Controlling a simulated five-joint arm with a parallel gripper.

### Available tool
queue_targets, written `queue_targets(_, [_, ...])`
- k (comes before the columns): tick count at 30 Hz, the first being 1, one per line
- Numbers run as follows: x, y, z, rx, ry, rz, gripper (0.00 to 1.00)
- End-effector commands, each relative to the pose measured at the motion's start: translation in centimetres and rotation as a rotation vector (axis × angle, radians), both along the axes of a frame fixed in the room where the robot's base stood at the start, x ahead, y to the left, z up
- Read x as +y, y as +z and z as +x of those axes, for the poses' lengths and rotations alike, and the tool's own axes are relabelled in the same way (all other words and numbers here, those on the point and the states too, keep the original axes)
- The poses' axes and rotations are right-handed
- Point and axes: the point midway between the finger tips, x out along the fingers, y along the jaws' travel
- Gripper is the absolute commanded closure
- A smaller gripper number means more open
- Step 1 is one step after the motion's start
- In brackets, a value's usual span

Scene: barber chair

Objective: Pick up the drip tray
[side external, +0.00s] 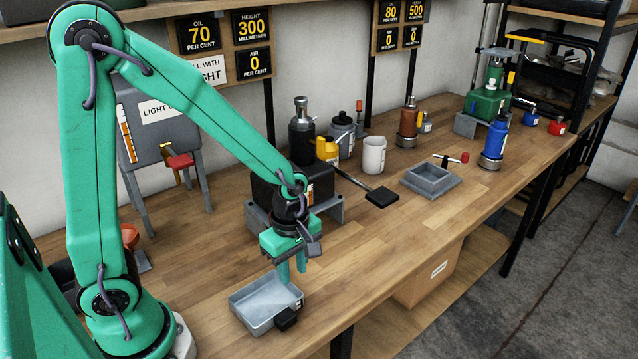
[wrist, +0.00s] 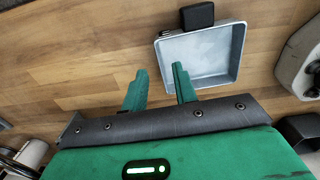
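The drip tray, a shallow grey open box (side external: 262,306) with a black block (side external: 286,319) on its near side, lies on the wooden bench near the front edge. It looks empty. It also shows in the wrist view (wrist: 216,60), with its black block (wrist: 197,15) at the top. My gripper (side external: 293,268) hangs above the bench by the tray's far right side, pointing down. One finger overlaps the tray's corner in that view, the other is over bare wood.
A dark box on a grey stand (side external: 335,208) is close behind my gripper. A second grey tray (side external: 430,178), a white mug (side external: 374,155) and several bottles stand farther back. Bare bench lies right of the drip tray.

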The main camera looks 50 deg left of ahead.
Motion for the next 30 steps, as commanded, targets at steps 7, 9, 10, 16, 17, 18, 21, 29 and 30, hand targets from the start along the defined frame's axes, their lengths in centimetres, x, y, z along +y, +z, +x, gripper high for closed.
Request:
queue_targets(7, [0.0,-0.7,0.0,0.000,0.000,0.000,0.72])
queue_targets(9, [0.0,-0.7,0.0,0.000,-0.001,0.000,0.72])
queue_targets(10, [0.0,-0.8,0.0,0.001,-0.001,0.000,0.72])
queue_targets(16, [0.1,-1.8,0.0,0.003,-0.001,0.001,0.72])
queue_targets(17, [0.1,-2.0,0.0,0.004,-0.001,0.001,0.72])
queue_targets(18, [0.1,-2.4,0.0,0.003,-0.001,0.001,0.72])
queue_targets(21, [0.1,-3.4,0.1,0.004,-0.001,0.001,0.72])
queue_targets(29, [0.1,-5.5,0.2,0.003,-0.001,0.001,0.72])
queue_targets(30, [0.2,-5.7,0.2,0.003,-0.001,0.001,0.72])
